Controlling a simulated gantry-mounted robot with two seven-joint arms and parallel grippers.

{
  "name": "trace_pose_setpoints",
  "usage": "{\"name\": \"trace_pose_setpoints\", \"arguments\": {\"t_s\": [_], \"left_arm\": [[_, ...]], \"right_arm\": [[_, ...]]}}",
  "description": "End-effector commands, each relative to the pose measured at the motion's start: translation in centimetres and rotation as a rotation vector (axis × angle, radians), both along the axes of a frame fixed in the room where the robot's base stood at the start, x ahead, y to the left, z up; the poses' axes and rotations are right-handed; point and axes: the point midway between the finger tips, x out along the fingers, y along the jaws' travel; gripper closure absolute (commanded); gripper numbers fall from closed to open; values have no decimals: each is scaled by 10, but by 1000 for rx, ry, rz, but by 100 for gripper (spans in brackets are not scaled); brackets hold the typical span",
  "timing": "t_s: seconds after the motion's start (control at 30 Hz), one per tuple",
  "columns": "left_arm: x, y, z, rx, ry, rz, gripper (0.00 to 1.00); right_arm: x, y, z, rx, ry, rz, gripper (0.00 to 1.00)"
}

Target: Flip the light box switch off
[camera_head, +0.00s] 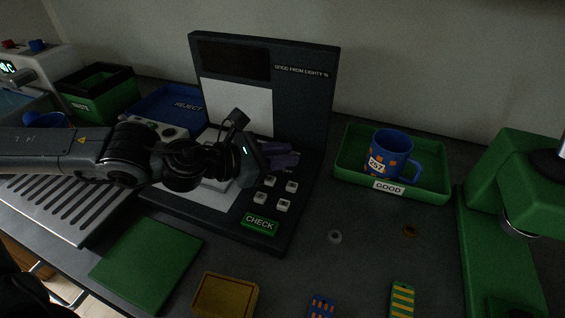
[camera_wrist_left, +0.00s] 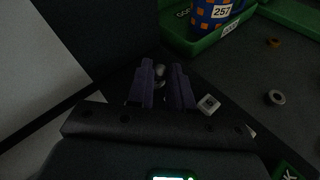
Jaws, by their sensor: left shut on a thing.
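The light box (camera_head: 318,118) is a dark upright stand with a flat base, standing mid-table in the head view. Its pale upright panel (camera_head: 245,100) shows no clear glow. My left gripper (camera_head: 290,158) reaches across the base from the left, its purple fingers low at the right side, beyond the white buttons. In the left wrist view the fingers (camera_wrist_left: 166,82) are close together around a small pale switch (camera_wrist_left: 160,70), which they partly hide. Which way the switch is tipped cannot be told. My right gripper is not in view.
A green GOOD tray (camera_head: 432,190) holds a blue-orange mug (camera_head: 404,147) marked 257. White buttons (camera_head: 270,181) and a green CHECK button (camera_head: 259,224) sit near my left gripper. A green press (camera_head: 490,175) stands at right. Small rings (camera_head: 335,237) lie on the table.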

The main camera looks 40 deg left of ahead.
Motion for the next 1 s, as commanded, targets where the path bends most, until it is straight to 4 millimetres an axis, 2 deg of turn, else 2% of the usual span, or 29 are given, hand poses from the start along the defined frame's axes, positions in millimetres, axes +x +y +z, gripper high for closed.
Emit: {"name": "trace_pose_setpoints", "arguments": {"t_s": [0.47,0.5,0.63,1.0], "left_arm": [[0,-1,1,3,-9,-2,100],[0,-1,1,3,-9,-2,74],[0,0,1,4,-9,-1,54],[-1,0,0,4,-9,-1,54]], "right_arm": [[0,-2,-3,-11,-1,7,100],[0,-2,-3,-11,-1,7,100],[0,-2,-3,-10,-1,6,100],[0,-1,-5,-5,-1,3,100]]}}
